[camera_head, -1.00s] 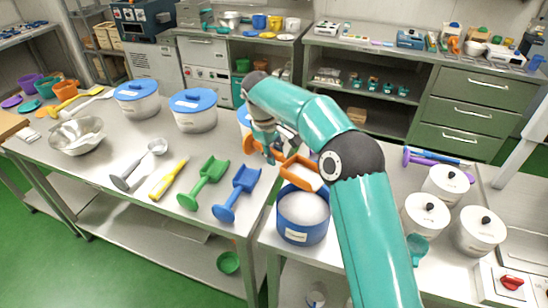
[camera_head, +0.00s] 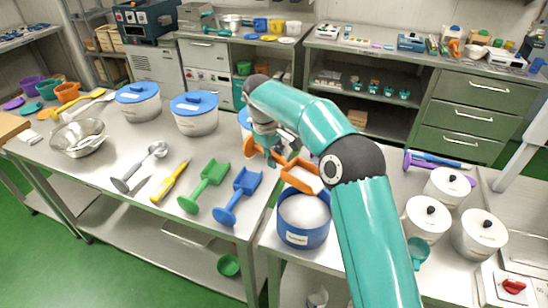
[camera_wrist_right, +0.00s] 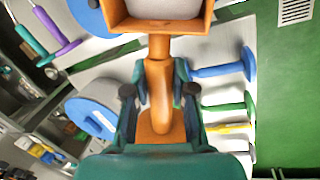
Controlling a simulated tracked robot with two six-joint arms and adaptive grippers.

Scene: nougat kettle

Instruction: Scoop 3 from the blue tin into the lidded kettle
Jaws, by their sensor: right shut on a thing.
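My right gripper (camera_head: 276,154) is shut on the handle of an orange scoop (camera_head: 286,172). In the right wrist view the fingers (camera_wrist_right: 160,92) close around the orange handle (camera_wrist_right: 157,105), and pale material shows in the scoop's bowl (camera_wrist_right: 165,8). The scoop's bowl is above the back rim of the open blue tin (camera_head: 303,238), which holds white material (camera_head: 305,212). White pots with black-knobbed lids (camera_head: 427,220) stand to the right of my arm; I cannot tell which is the kettle. My left gripper is not in view.
Green (camera_head: 204,186) and blue (camera_head: 238,196) scoops lie on the left table, with a yellow-handled tool (camera_head: 170,181) and blue-lidded tubs (camera_head: 195,118). A gap separates the two tables. A teal scoop (camera_head: 418,250) lies by the pots, near a red knob (camera_head: 513,286).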

